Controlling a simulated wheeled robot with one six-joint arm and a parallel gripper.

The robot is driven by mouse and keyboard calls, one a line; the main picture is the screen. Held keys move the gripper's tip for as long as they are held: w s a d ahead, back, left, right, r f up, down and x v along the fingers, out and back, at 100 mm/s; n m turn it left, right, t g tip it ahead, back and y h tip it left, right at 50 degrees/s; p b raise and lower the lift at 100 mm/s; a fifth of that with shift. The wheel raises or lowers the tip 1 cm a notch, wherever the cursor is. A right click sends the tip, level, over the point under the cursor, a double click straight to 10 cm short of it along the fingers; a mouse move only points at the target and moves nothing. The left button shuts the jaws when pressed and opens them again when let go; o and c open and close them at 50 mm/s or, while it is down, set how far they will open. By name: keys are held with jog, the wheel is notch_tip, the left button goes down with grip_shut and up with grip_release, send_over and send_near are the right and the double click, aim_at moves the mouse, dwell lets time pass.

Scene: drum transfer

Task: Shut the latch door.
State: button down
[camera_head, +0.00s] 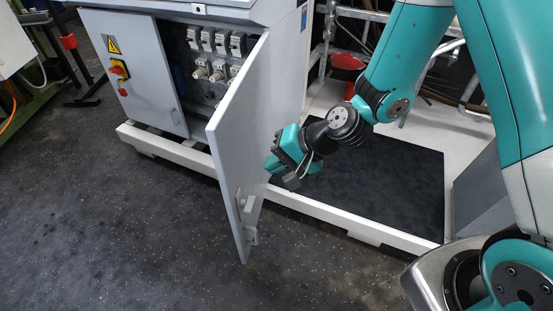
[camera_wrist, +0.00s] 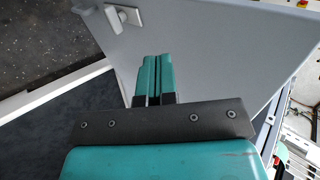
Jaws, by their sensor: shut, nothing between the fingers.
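The grey latch door (camera_head: 237,135) stands open, swung out from the cabinet towards the camera. Its latch handle (camera_head: 248,220) is low, near the free edge. My gripper (camera_head: 274,165) is shut and empty, to the right of the door. In the wrist view, the green fingers (camera_wrist: 158,62) point at the door's broad grey face (camera_wrist: 220,45). The latch handle (camera_wrist: 123,17) shows there up and left of the fingertips. The fingertips are close to the door; I cannot tell if they touch it.
The grey cabinet (camera_head: 150,75) has a shut left door with a red switch, and several switches and connectors inside its opening. A white base frame (camera_head: 325,212) runs along the floor beneath. A black mat (camera_head: 385,190) lies right of the door. The dark floor (camera_head: 130,220) in front is clear.

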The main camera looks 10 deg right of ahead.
aim_at(230, 175)
jog(key=shift+w+a+f, duration=0.55)
jog(key=shift+a+f, duration=0.1)
jog(key=shift+a, duration=0.6)
jog(key=shift+w+a+f, duration=0.55)
jog(key=shift+a+f, duration=0.1)
jog(key=shift+a, duration=0.65)
jog(key=shift+w+a+f, duration=0.55)
jog(key=shift+a+f, duration=0.1)
jog(key=shift+a, duration=0.6)
